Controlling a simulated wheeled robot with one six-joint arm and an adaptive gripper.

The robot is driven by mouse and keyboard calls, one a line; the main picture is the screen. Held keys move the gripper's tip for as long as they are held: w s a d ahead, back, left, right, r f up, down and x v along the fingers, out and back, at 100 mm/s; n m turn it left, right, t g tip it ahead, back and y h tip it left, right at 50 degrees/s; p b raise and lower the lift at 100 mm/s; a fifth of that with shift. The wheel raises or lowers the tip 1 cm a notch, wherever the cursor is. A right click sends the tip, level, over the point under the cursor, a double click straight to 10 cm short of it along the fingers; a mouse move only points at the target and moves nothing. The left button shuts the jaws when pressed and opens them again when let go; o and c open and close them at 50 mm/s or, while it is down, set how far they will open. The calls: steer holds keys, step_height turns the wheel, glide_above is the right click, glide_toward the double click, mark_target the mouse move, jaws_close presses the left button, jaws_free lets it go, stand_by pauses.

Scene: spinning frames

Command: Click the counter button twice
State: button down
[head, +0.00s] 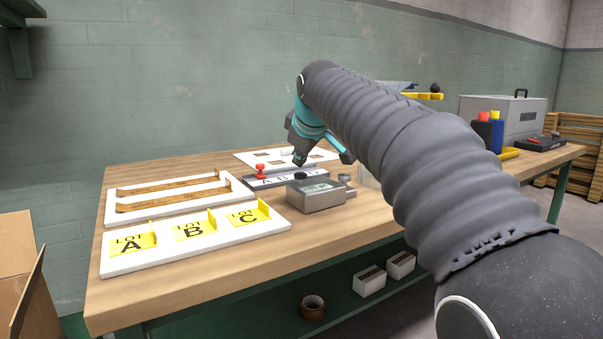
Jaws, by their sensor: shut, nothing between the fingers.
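The counter is a grey box (322,199) on the wooden workbench, right of the middle of the table. My gripper (299,160) is shut and empty, pointing down just above the dark button. In this view the tip looks slightly apart from the button, but I cannot tell the exact gap. My arm hides part of the bench behind and right of the counter.
A white board with LOT A, B and C labels (148,265) lies front left. Behind it is a white tray with brown strips (222,178). A red-handled stamp (260,170) stands beside a lettered grey strip. A grey case (500,112) and bottles stand at the right end.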

mark_target(297, 174)
steer(key=shift+r+p, duration=2.3)
steer(key=shift+r, duration=0.2)
step_height(297, 174, up, 4)
steer(key=m+h+p, duration=0.1)
steer(key=m, duration=1.8)
steer(key=shift+f+p, duration=0.15)
steer(key=shift+p, duration=0.2)
steer(key=shift+f, duration=0.1)
